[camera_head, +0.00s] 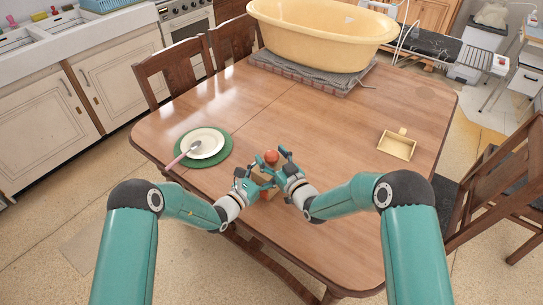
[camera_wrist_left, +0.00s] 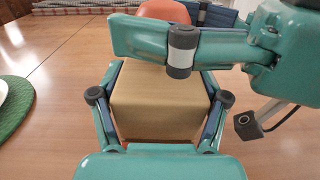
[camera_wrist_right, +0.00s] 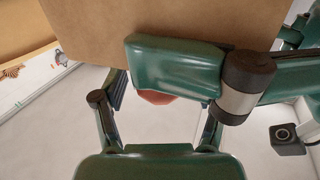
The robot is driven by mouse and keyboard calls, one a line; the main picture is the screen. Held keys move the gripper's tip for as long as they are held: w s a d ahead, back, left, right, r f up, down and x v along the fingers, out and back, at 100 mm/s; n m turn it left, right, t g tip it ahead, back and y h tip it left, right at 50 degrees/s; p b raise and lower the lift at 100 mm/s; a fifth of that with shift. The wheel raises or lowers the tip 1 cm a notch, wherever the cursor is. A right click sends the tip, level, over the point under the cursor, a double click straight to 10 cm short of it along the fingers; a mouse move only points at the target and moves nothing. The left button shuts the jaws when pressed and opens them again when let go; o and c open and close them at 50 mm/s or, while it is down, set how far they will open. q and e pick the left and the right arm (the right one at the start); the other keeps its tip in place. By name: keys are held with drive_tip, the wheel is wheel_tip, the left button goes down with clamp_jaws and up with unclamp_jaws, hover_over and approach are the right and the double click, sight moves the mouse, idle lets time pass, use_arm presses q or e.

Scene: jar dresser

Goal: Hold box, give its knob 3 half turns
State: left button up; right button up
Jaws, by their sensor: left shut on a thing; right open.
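The tan box (camera_wrist_left: 158,105) fills the space between the two fingers of my left gripper (camera_wrist_left: 160,88) in the left wrist view. My left gripper is shut on it, with a finger along each side. The orange-red knob (camera_head: 271,157) shows above the grippers in the head view, and behind the box in the left wrist view (camera_wrist_left: 165,11). My right gripper (camera_head: 283,165) is close to the knob and open. In the right wrist view the knob (camera_wrist_right: 157,97) lies between the right fingers, mostly hidden by a teal link. In the head view the grippers hide much of the box.
A green mat (camera_head: 183,161) with a white plate (camera_head: 206,143) and a spoon lies to the left. A small tan tray (camera_head: 396,149) lies at the right. A large yellow tub (camera_head: 320,35) stands at the back. The table (camera_head: 310,125) is clear between them.

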drive_tip(key=c, duration=1.2)
drive_tip(key=shift+o, duration=0.2)
drive_tip(key=shift+a+m+t+h, duration=0.15)
drive_tip(key=shift+m+t+h, duration=0.65)
drive_tip(key=shift+m+h, duration=0.6)
drive_tip(key=shift+m+t+h, duration=0.5)
drive_tip(key=shift+m+h, duration=0.4)
drive_tip(key=shift+h, duration=1.2)
drive_tip(key=o, duration=1.2)
drive_tip(key=shift+c, duration=0.2)
